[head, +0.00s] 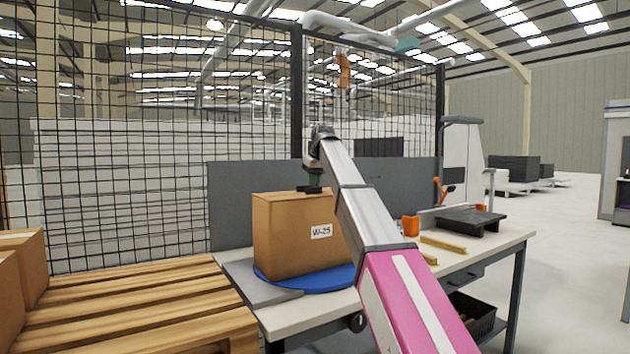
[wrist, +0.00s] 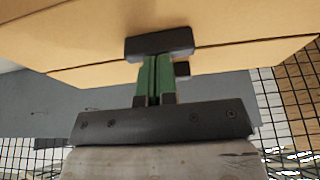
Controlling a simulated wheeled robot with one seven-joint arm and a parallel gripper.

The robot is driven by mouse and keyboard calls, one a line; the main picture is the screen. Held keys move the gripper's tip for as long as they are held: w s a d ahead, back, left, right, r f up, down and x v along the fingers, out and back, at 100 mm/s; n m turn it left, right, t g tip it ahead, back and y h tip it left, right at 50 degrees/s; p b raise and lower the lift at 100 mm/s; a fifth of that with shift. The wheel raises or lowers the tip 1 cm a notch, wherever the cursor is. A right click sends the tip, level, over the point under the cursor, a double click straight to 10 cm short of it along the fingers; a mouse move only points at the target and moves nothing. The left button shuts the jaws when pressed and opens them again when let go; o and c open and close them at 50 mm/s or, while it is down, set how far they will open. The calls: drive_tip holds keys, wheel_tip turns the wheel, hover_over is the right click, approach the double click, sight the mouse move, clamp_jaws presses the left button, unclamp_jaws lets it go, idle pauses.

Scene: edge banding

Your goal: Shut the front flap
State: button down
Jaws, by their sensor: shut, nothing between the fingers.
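A cardboard box (head: 290,235) labelled W-25 stands upright on a blue round turntable (head: 345,276) on the workbench. Its top looks flat in the head view, with no flap seen standing up; I cannot tell the front flap apart there. My gripper (head: 311,189) is at the box's top edge, pointing down. In the wrist view, my gripper (wrist: 159,45) has its green fingers together with nothing between them, and its dark tip lies over or against the cardboard (wrist: 80,30). A thin dark line runs across the cardboard beside the tip. My arm hides the box's right part.
The workbench (head: 508,244) holds an orange container (head: 411,225), wood strips (head: 443,243) and a dark flat device (head: 470,220) to the right. A wooden pallet (head: 130,300) with boxes is at the left. A mesh fence (head: 120,200) and a grey panel (head: 228,200) stand behind.

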sight(316, 195)
drive_tip(key=shift+a+f, duration=0.1)
drive_tip(key=shift+f, duration=0.4)
drive_tip(key=shift+w+r, duration=0.1)
drive_tip(key=shift+r, duration=0.05)
drive_tip(key=shift+w+a+r, duration=0.1)
drive_tip(key=shift+w+r, duration=0.05)
drive_tip(key=shift+r, duration=0.35)
drive_tip(key=shift+w+a+r, duration=0.1)
drive_tip(key=shift+w+r, duration=0.05)
drive_tip(key=shift+r, duration=0.35)
drive_tip(key=w+a+v, duration=0.1)
drive_tip(key=v, duration=1.2)
drive_tip(key=shift+w+r, duration=0.3)
drive_tip(key=shift+w, duration=0.05)
